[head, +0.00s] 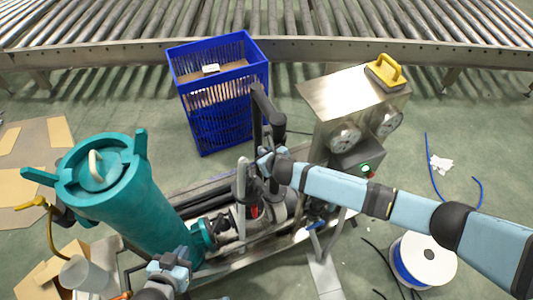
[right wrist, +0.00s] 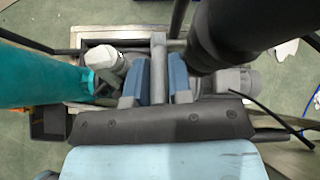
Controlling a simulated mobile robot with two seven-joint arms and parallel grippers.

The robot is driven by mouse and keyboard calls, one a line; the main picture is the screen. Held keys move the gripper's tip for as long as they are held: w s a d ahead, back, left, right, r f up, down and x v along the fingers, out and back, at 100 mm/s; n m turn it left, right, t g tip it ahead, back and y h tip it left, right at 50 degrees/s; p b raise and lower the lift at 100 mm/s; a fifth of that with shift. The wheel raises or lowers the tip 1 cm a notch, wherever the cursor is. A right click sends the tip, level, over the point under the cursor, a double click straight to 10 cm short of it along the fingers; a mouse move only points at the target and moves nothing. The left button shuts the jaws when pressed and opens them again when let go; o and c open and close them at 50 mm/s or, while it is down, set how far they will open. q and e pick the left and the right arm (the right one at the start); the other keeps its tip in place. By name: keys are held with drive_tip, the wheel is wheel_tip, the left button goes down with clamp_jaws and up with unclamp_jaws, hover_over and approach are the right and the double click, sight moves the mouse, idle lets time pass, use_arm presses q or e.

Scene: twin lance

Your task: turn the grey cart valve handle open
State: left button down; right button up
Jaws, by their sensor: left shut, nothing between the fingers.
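My right gripper (head: 262,163) is over the middle of the cart, beside a black upright post. In the right wrist view its two blue fingers (right wrist: 159,82) stand close on either side of a grey bar (right wrist: 158,60), which looks like the valve handle. I cannot tell whether both fingers press on it. In the head view the gripper and arm hide that bar. A pale-topped grey upright (head: 242,185) stands just left of the gripper. My left gripper (head: 169,262) is shut and empty at the bottom, near the teal vessel's lower end.
The teal vessel (head: 135,205) leans at the cart's left. A steel box (head: 335,95) with gauges and a yellow handle (head: 386,69) stands to the right. A blue crate (head: 215,115) is behind the cart. A cable reel (head: 424,262) lies at right. A roller conveyor (head: 200,52) crosses the back.

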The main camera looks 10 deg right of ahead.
drive_tip(key=o, duration=0.3)
drive_tip(key=p+v, duration=0.1)
drive_tip(key=v, duration=1.3)
drive_tip(key=shift+f, duration=0.1)
